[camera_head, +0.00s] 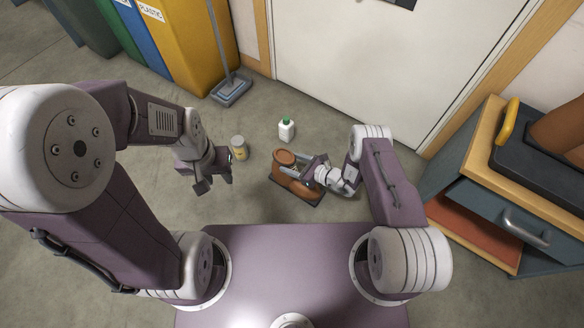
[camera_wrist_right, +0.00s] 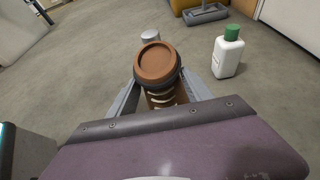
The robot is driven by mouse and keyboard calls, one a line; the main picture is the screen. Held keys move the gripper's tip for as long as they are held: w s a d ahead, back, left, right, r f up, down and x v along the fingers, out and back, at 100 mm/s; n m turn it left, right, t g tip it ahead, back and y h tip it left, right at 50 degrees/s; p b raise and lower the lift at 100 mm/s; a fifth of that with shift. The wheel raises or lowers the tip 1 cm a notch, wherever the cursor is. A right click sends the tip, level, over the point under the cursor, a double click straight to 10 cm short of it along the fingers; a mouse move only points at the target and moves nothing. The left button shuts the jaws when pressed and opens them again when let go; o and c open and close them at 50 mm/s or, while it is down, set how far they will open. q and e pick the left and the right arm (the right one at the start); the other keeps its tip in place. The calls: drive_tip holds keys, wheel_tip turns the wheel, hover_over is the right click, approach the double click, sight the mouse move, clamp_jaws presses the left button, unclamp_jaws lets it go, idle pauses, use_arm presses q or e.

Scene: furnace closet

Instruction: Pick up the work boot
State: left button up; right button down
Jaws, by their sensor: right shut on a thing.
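The brown work boot (camera_head: 285,174) stands on the concrete floor in front of the white door, its dark sole on or close to the floor. My right gripper (camera_head: 296,165) is at its upper part, with the jaws shut on the boot. In the right wrist view the boot's round brown top (camera_wrist_right: 156,62) and pale laces show between the two grey fingers. The lower boot is hidden there by the gripper body. My left gripper (camera_head: 206,183) hangs to the left of the boot, apart from it, with its fingers spread and nothing between them.
A white bottle with a green cap (camera_head: 286,130) stands behind the boot. A small can (camera_head: 239,148) stands to its left. A wooden-topped cabinet (camera_head: 480,160) stands at right.

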sight(280, 153)
drive_tip(key=shift+r+p, duration=1.7)
drive_tip(key=shift+r, duration=0.55)
drive_tip(key=shift+s+d, duration=0.1)
drive_tip(key=shift+d, duration=0.3)
drive_tip(key=w+r+p+v, duration=0.1)
drive_tip(key=p+v, duration=0.5)
drive_tip(key=v, duration=0.6)
drive_tip(key=shift+w+d+r, duration=0.35)
drive_tip(key=shift+w+d, duration=0.2)
